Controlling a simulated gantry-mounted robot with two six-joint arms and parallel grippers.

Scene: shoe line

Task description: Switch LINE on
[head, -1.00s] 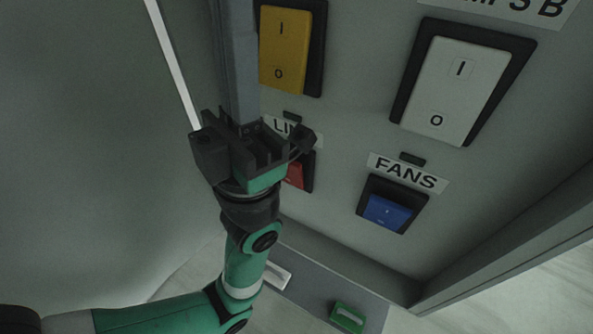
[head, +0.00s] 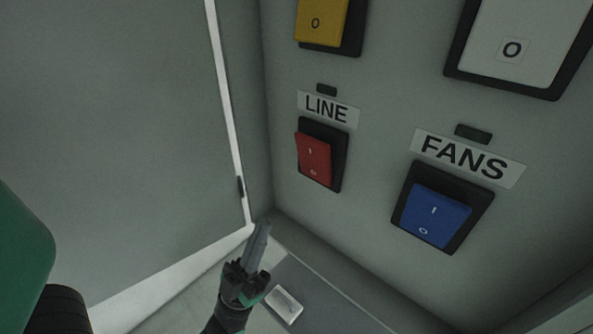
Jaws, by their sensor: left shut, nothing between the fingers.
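The LINE switch (head: 314,160) is a red rocker in a black frame, marked I at the top and O at the bottom. It sits on the grey panel under the label LINE (head: 327,108). A small dark lamp (head: 327,90) above the label looks unlit. My left gripper (head: 262,229) is shut and empty, below and to the left of the red rocker and apart from it, its fingers pointing up. My right gripper is not in view.
A blue FANS rocker (head: 436,215) is right of LINE. A yellow rocker (head: 321,22) is above, and a white rocker (head: 525,45) is at upper right. The cabinet's side wall stands close to the left. A small pale object (head: 284,304) lies below.

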